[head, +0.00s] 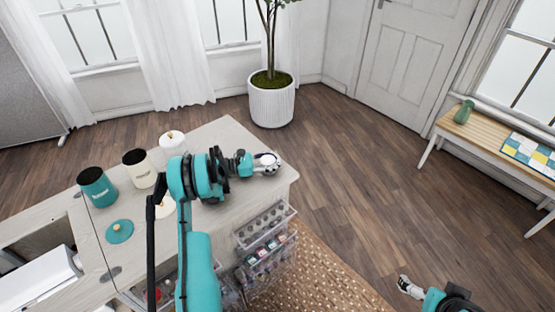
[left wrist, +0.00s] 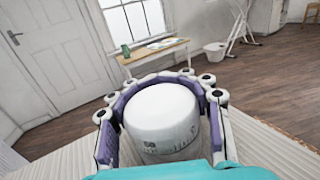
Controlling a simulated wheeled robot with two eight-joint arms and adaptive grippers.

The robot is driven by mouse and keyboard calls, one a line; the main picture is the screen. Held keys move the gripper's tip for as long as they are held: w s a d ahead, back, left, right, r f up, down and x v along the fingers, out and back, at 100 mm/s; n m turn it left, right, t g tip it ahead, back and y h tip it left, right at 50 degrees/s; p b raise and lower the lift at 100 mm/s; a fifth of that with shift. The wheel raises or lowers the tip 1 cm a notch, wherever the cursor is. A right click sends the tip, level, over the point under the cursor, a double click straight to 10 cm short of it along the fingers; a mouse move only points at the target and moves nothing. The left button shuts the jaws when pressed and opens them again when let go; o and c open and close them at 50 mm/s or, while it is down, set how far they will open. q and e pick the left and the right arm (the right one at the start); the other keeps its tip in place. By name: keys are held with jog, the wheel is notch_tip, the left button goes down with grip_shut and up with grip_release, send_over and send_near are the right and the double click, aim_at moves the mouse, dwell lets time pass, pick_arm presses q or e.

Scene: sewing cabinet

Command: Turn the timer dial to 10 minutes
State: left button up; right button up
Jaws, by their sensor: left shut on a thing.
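The timer (left wrist: 163,108) is a white round drum with small dark markings low on its side. It fills the middle of the left wrist view. My left gripper (head: 267,163) is shut on it, its purple-lined fingers curving around both sides. In the head view the timer is at the right end of the cabinet top (head: 226,137), mostly hidden by the gripper. The dial's setting cannot be read. My right gripper (head: 409,288) is at the bottom right of the head view, away from the cabinet, and too small to tell if open.
A teal canister (head: 97,188), a cream canister (head: 138,169) and a white lidded pot (head: 172,143) stand on the cabinet's left part. A teal lid (head: 119,231) lies in front. Clear racks (head: 265,228) hang on the cabinet's near side. A potted plant (head: 271,105) stands behind.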

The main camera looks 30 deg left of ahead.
pick_arm(q)
jog(key=o, duration=1.4)
jog(key=v, duration=1.2)
jog(key=shift+w+a, duration=0.1)
